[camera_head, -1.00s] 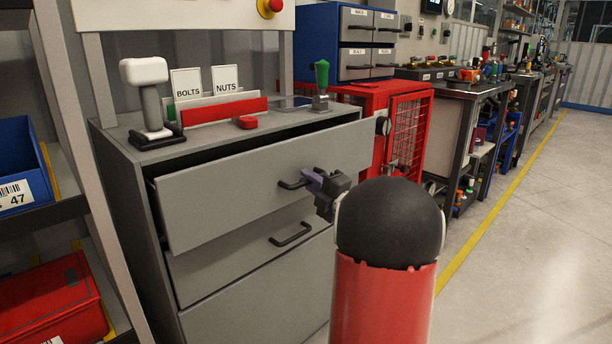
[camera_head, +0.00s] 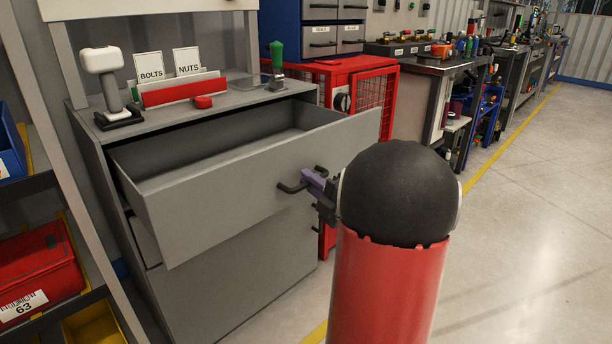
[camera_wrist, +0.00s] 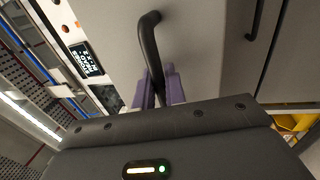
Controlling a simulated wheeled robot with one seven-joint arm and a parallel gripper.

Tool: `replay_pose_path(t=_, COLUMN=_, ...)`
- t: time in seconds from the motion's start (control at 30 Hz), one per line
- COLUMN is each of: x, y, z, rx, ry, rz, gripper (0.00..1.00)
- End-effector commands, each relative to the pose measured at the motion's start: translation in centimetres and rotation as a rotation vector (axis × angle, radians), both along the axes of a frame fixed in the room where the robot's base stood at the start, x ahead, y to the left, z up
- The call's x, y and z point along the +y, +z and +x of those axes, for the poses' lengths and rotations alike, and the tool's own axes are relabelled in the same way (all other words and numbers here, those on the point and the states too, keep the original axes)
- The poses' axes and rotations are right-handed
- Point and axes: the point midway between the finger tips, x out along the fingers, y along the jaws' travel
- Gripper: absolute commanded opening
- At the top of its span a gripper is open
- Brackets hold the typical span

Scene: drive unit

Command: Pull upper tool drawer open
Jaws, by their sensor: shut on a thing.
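The upper tool drawer (camera_head: 235,192) is a grey drawer pulled well out of the grey cabinet (camera_head: 88,150); its empty-looking inside shows. Its dark bar handle (camera_head: 287,188) is at the right part of its front. My gripper (camera_head: 314,182) is shut on this handle, with purple finger pads on it. In the wrist view the handle (camera_wrist: 150,45) runs down between the purple fingers (camera_wrist: 160,88). My red and black arm (camera_head: 395,220) hides part of the floor in front. A lower drawer (camera_head: 145,240) shows only at its left edge.
On the cabinet top stand a white-headed device (camera_head: 110,85), a red card holder (camera_head: 180,92) with BOLTS and NUTS cards, and a green-handled lever (camera_head: 277,60). A red mesh cage (camera_head: 370,90) stands behind right. Shelves with bins (camera_head: 35,275) are at left. The floor (camera_head: 530,200) at right is clear.

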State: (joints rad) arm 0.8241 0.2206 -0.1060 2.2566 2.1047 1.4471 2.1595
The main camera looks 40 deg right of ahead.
Motion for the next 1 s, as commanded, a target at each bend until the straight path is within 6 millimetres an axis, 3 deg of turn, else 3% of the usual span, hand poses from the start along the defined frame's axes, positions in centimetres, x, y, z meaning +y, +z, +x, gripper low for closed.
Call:
replay_pose_path(t=0.4, x=-0.1, y=-0.1, z=-0.3, rx=0.001, ry=-0.002, rz=0.001, gripper=0.0)
replay_pose_path(t=0.43, x=-0.1, y=-0.1, z=-0.3, rx=0.001, ry=-0.002, rz=0.001, gripper=0.14)
replay_pose_path(t=0.57, x=-0.1, y=-0.1, z=-0.3, rx=0.001, ry=-0.002, rz=0.001, gripper=0.3)
replay_pose_path(t=0.87, x=-0.1, y=-0.1, z=-0.5, rx=0.0, ry=-0.002, rz=0.0, gripper=0.3)
replay_pose_path(t=1.0, x=-0.4, y=-0.4, z=-2.0, rx=0.001, ry=-0.004, rz=0.001, gripper=0.3)
